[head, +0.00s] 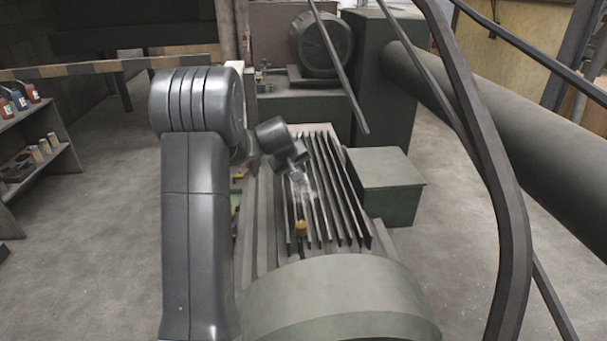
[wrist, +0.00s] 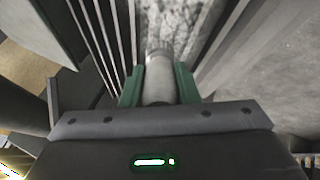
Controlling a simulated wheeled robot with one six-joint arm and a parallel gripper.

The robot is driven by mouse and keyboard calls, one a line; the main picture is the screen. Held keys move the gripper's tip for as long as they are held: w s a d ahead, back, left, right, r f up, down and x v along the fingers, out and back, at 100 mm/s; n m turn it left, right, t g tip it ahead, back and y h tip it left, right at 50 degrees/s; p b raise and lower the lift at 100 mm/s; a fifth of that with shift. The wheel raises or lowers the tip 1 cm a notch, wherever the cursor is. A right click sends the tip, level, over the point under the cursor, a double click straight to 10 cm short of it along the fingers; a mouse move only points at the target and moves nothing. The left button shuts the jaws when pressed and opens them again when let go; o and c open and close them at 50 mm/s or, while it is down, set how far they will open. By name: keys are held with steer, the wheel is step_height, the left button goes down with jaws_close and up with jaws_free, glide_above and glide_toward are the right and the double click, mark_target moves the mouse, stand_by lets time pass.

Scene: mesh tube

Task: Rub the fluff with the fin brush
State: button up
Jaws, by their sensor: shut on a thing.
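My gripper (head: 297,174) is low over the dark upright fins (head: 345,205), at their left side. In the wrist view its green fingers (wrist: 158,88) are shut on a pale grey cylinder, which I take to be the handle of the fin brush (wrist: 159,72). The brush's far end points down between the fins; its bristles cannot be made out. Pale, mottled fluff (wrist: 178,24) lies among the fins just beyond the brush. It also shows as a whitish patch in the head view (head: 306,188). Whether brush and fluff touch cannot be told.
Dark slanting bars (head: 490,160) cross the right side.

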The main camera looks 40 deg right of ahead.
steer(key=shift+w+a, duration=0.2)
steer(key=shift+a, duration=0.1)
steer(key=shift+w+a+f+b, duration=0.1)
steer(key=shift+w+a+b, duration=0.35)
steer(key=shift+a, duration=0.25)
steer(key=shift+w+a+b, duration=0.35)
steer(key=shift+a+b, duration=0.2)
steer(key=shift+a, duration=0.15)
steer(key=shift+w+a, duration=0.1)
steer(key=shift+a, duration=0.15)
steer(key=shift+r, duration=0.2)
steer(key=shift+r+p, duration=2.05)
steer(key=shift+r, duration=0.85)
step_height(320, 180, up, 3)
steer(key=shift+p, duration=1.05)
